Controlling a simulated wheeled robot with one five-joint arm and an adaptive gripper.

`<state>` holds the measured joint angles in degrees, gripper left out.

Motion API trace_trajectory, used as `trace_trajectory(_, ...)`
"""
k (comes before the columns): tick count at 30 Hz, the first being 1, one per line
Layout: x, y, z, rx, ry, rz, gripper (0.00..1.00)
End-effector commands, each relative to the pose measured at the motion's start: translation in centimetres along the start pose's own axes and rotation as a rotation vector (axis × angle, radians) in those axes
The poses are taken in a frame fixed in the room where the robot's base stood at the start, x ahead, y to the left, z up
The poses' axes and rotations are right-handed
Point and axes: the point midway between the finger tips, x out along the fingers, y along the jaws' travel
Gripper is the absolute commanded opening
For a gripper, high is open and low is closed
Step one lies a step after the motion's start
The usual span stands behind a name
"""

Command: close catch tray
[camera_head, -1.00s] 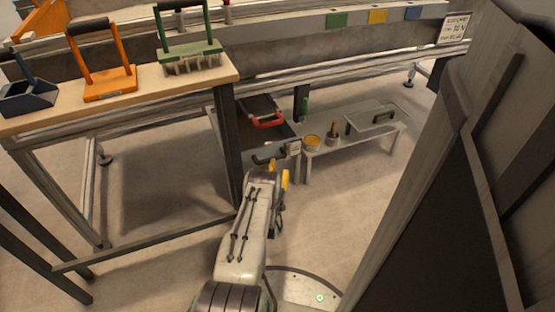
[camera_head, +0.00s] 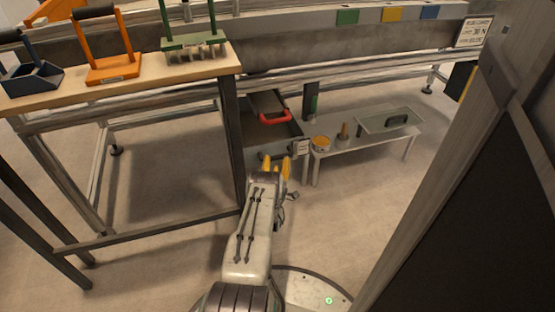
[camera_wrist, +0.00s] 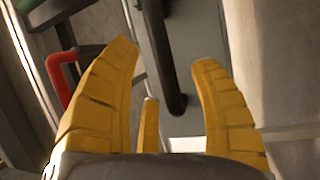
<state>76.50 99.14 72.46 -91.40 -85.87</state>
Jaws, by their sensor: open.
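The catch tray (camera_head: 258,142) is a grey drawer under the sandbed, standing pulled out. Its front carries a dark bar handle (camera_wrist: 174,75) and a white label (camera_head: 301,147). A tool with a red handle (camera_head: 274,117) lies in or over the tray; the red handle also shows at the left of the wrist view (camera_wrist: 62,80). My gripper (camera_head: 276,163) has yellow fingers, open and empty, just in front of the tray front. In the wrist view the dark handle appears between the spread fingertips; I cannot tell whether they touch it. The fingers partly hide the handle in the head view.
A low grey bench (camera_head: 330,152) right of the tray holds an orange-topped tub (camera_head: 321,144), a brush-like tool (camera_head: 343,131) and a lid-like plate (camera_head: 385,122). A table leg (camera_head: 231,140) stands close left. A large dark panel (camera_head: 470,220) fills the right.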

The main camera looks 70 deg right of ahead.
Motion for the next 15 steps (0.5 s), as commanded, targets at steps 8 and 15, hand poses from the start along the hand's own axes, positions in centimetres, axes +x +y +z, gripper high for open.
trace_trajectory(8,2.7,-0.2,0.0,0.001,0.000,0.001,0.55)
trace_trajectory(15,3.4,0.0,0.0,0.001,0.000,-0.001,0.55)
